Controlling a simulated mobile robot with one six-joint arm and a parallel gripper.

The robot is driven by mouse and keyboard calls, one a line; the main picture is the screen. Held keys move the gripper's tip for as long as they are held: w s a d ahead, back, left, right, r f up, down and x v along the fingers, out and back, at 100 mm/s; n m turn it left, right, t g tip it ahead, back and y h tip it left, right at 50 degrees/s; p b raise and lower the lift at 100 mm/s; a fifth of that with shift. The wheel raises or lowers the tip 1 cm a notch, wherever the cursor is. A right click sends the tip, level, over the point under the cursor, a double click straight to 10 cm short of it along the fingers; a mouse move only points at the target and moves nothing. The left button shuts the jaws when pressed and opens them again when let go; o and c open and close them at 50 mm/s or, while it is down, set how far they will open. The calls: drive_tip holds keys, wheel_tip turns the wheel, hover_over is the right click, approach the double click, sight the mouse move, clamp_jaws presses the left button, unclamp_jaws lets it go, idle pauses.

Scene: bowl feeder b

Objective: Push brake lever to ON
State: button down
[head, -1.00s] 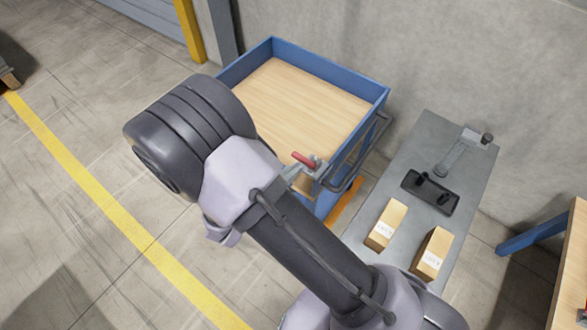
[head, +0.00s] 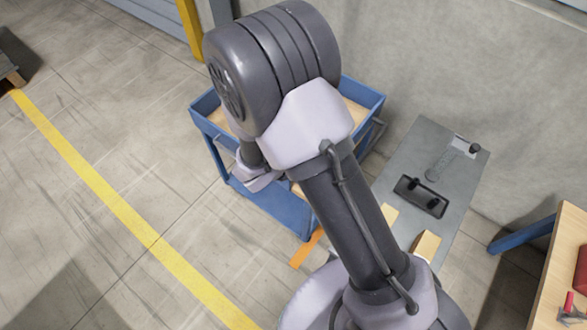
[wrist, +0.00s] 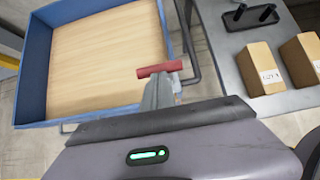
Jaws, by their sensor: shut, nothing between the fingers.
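The brake lever's red handle (wrist: 160,69) shows in the wrist view, lying nearly level across the picture at the near right corner of the blue cart. My gripper (wrist: 160,82) is shut and empty. Its grey fingers point up the picture to just under the red handle. I cannot tell whether they touch it. The blue cart (head: 272,207), with a wooden floor, stands behind my arm in the head view, and its rim (wrist: 40,70) shows in the wrist view. In the head view my arm hides the lever and the fingers. No ON marking is readable.
A grey bench (head: 405,150) stands right of the cart, with a black tray-like part (head: 420,196) and two cardboard boxes, one box (wrist: 262,68) nearest the cart. A wooden table (head: 560,260) is at the far right. Open floor lies to the left.

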drive_tip(key=w+d+r+g+y+p, duration=0.1)
drive_tip(key=p, duration=0.3)
drive_tip(key=w+d+r+g+y+p, duration=0.1)
drive_tip(key=w+g+p, duration=0.1)
drive_tip(key=p, duration=0.2)
drive_tip(key=shift+w+d+r, duration=0.15)
drive_tip(key=shift+w+d, duration=0.05)
drive_tip(key=shift+d, duration=0.15)
drive_tip(key=w+d+f+y+p, duration=0.1)
drive_tip(key=w+d+f+p, duration=0.1)
drive_tip(key=w+d+p, duration=0.1)
drive_tip(key=shift+w+d+g+p, duration=0.35)
drive_tip(key=shift+w+p, duration=0.45)
drive_tip(key=shift+p, duration=0.55)
drive_tip(key=shift+w+f, duration=0.1)
drive_tip(key=shift+f, duration=0.05)
drive_tip(key=shift+a, duration=0.1)
drive_tip(key=w+d+p+v, duration=0.1)
drive_tip(key=p+v, duration=0.3)
drive_tip(key=v, duration=0.9)
drive_tip(key=shift+r, duration=0.3)
